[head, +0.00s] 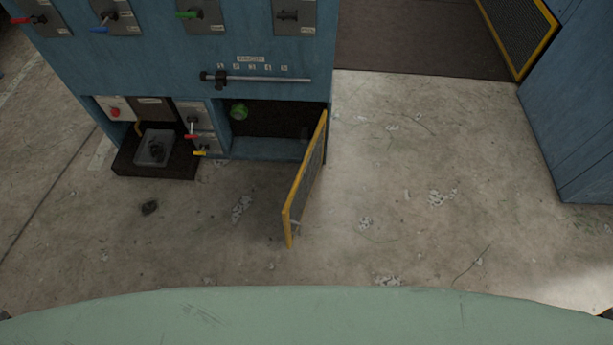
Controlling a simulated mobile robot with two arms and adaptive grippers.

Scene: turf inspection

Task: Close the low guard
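The low guard (308,185) is a mesh panel in a yellow frame at the foot of the blue cabinet (160,62). It stands open. Its far edge is at the right side of a low, dark opening (275,120), and it swings out toward me over the floor. Its free edge, at lower left, is clear of the cabinet. Inside the opening, at the left, is a round green thing (239,112). Neither gripper shows in the head view.
Left of the opening are small red and yellow levers (192,137) and a dark tray (155,148) jutting out. A horizontal bar (258,79) runs above. A second yellow-framed mesh panel (515,35) stands at upper right. The concrete floor (420,200) right of the guard is clear.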

